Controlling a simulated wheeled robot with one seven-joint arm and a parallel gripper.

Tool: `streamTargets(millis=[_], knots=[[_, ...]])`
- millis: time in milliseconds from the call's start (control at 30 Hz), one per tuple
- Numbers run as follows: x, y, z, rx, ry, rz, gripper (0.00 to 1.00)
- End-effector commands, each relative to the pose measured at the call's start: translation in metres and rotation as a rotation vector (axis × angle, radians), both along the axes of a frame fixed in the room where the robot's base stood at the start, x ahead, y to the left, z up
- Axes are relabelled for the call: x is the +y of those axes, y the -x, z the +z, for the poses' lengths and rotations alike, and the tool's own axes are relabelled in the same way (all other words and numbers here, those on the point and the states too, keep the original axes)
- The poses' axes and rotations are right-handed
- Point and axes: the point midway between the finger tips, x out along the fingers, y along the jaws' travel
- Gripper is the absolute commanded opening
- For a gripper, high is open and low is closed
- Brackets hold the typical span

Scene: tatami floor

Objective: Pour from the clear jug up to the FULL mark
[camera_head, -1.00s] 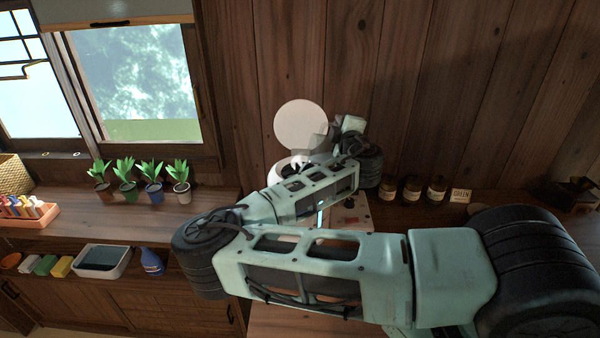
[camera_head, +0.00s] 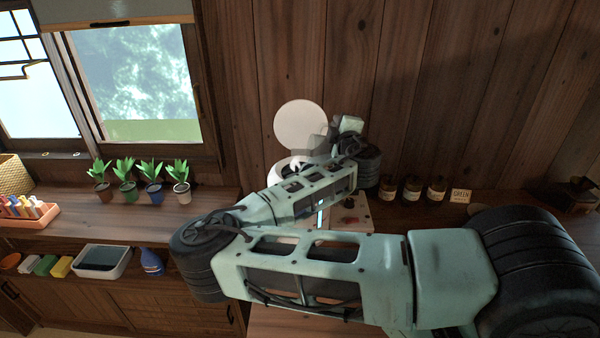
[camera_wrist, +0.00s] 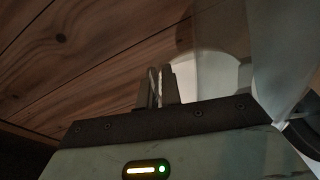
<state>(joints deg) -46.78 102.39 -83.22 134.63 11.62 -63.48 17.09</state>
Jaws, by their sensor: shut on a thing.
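The clear jug (camera_head: 317,143) shows as a pale see-through shape beside my gripper in the head view. In the wrist view the clear jug (camera_wrist: 222,35) fills the upper right, partly cut off. My gripper (camera_wrist: 160,86) is shut on it, though the grip itself is largely hidden. A white appliance (camera_head: 283,174) stands below the jug with its round white lid (camera_head: 300,124) raised behind. My arm covers much of its front. A small blue-lit strip (camera_head: 320,216) shows through my arm. I cannot read a FULL mark or see the liquid level.
Several potted plants (camera_head: 153,183) stand on the left counter. Brown jars (camera_head: 412,188) and a small sign (camera_head: 460,196) stand to the right. A wooden wall (camera_head: 400,90) rises close behind. A panel with a red knob (camera_head: 350,203) lies partly behind my arm.

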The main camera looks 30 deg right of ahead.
Motion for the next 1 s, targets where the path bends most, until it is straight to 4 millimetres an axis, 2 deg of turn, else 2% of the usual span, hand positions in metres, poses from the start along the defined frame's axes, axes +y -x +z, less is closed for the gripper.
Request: streamTargets(millis=[67, 100, 167, 467, 933, 1000], knots=[[-0.030, 0.014, 0.002, -0.052, -0.109, -0.017, 0.00], [-0.030, 0.014, -0.009, -0.082, -0.175, -0.010, 0.00], [-0.034, 0.015, -0.015, -0.106, -0.226, -0.006, 0.00], [-0.038, 0.017, -0.014, -0.132, -0.282, -0.005, 0.00], [-0.062, 0.028, -0.026, -0.301, -0.643, -0.006, 0.00], [-0.067, 0.031, -0.037, -0.320, -0.688, -0.007, 0.00]])
